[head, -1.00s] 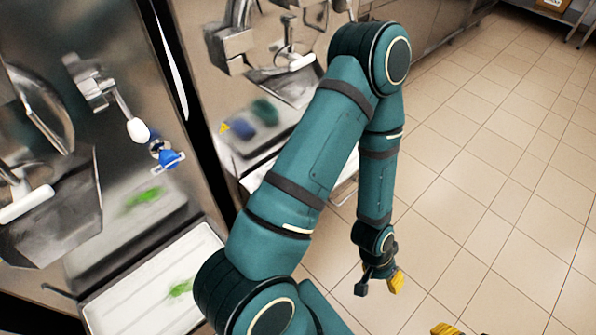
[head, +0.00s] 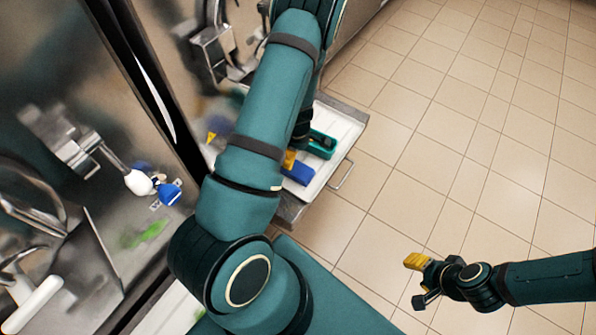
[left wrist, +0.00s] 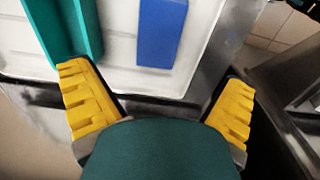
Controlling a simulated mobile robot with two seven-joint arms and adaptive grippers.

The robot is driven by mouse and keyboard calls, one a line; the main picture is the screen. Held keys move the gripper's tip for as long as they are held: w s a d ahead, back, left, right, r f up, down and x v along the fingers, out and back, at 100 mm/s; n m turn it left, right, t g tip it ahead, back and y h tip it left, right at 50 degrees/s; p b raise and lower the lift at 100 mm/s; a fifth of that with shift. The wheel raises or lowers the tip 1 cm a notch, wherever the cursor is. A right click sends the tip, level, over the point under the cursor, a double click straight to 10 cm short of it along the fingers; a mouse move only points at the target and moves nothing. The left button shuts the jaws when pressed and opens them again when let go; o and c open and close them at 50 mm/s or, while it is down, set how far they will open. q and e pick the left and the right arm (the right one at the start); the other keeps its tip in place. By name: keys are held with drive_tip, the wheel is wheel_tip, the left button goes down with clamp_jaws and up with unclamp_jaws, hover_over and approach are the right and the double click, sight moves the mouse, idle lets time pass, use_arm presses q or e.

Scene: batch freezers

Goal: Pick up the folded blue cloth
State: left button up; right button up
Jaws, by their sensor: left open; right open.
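The folded blue cloth (head: 301,174) lies on a white tray (head: 345,128) at the front of the further machine. In the left wrist view the blue cloth (left wrist: 162,32) lies flat near the tray's rim, ahead of the fingers. My left gripper (head: 290,159) is over the tray beside the cloth, mostly hidden behind my own arm. In the left wrist view my left gripper (left wrist: 156,80) is open and empty, its yellow fingers spread wide on either side of the cloth's line. My right gripper (head: 420,282) is open and empty above the floor at right.
A green container (head: 321,144) sits on the tray close to the cloth; it also shows in the left wrist view (left wrist: 68,28), near the left finger. A metal handle (head: 342,176) sticks out from the tray's front. The tiled floor (head: 480,130) at right is clear.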

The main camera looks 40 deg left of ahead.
sight(298, 169)
use_arm(q)
wheel_tip(298, 169, down, 11)
drive_tip(key=b, duration=0.3)
drive_tip(key=shift+w+f, duration=0.1)
drive_tip(key=c, duration=1.1)
drive_tip(key=shift+c, duration=0.2)
